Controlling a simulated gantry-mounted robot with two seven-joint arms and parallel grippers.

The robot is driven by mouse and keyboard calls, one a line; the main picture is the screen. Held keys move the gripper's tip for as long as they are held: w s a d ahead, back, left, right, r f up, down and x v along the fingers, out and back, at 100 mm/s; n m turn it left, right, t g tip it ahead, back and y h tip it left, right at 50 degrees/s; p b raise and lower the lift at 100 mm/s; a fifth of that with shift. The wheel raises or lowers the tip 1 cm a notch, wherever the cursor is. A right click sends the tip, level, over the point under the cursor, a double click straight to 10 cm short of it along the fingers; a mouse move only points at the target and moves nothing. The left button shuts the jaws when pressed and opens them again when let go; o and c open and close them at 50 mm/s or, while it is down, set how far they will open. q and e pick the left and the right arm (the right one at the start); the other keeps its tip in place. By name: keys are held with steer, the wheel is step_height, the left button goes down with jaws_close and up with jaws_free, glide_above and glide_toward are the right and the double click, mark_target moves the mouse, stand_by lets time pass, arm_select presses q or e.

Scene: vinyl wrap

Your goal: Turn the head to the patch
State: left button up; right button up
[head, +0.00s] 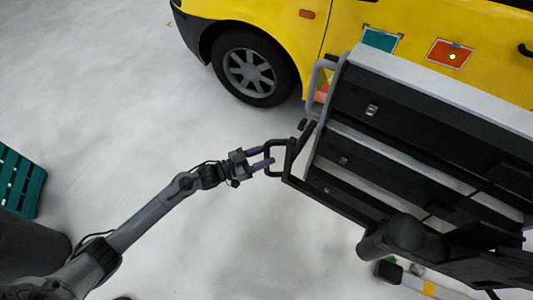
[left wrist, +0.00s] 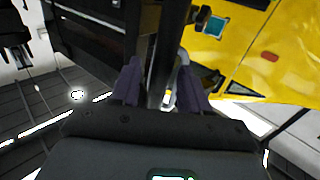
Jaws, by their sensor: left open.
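An orange-red patch (head: 449,54) with a pale edge and a small light mark at its centre is on the side of the yellow van (head: 290,30). A teal patch (head: 381,40) is to its left; a teal patch also shows in the left wrist view (left wrist: 216,26). My left gripper (head: 268,159) is open at the black handle (head: 290,160) on the cart's left end. In the left wrist view its purple fingers (left wrist: 160,88) stand apart with a dark bar between them. Whether they touch it, I cannot tell. My right gripper is not seen.
The dark cart (head: 400,130) with drawers and a grey top fills the right side, in front of the van. A van wheel (head: 248,69) stands behind it. A green crate (head: 20,182) is at the left edge. The pale floor (head: 110,110) between is clear.

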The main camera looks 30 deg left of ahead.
arm_select(q)
steer(key=p+v, duration=0.2)
steer(key=v, duration=0.7)
steer(key=shift+s+a, duration=0.2)
steer(key=shift+s, duration=0.05)
stand_by(0.4)
